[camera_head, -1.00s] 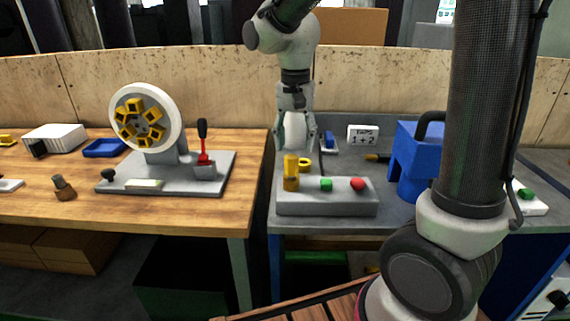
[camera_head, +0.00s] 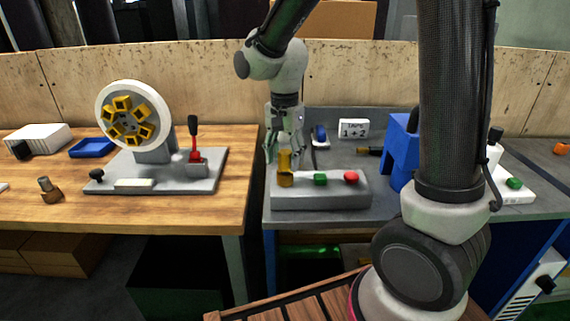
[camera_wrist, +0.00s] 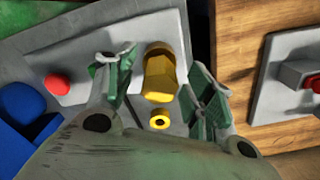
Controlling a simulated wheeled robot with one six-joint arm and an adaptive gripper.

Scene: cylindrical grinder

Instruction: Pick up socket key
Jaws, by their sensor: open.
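A yellow upright cylinder (camera_head: 285,168), which looks like the socket key, stands on the left end of a grey control block (camera_head: 325,197). In the wrist view the yellow cylinder (camera_wrist: 160,78) lies between my two green fingers. A small yellow ring with a dark hole (camera_wrist: 159,119) shows just nearer my palm there. My gripper (camera_head: 284,155) is open, pointing down over the cylinder; it also shows in the wrist view (camera_wrist: 158,80) with gaps on both sides of the cylinder. I cannot tell whether the ring belongs to the cylinder.
The block carries a green button (camera_head: 320,179) and a red button (camera_head: 351,177). A blue machine part (camera_head: 402,150) stands to the right. A tape sign (camera_head: 353,128) is behind. On the left wooden table stands a wheel fixture (camera_head: 133,115) with a red lever (camera_head: 194,145).

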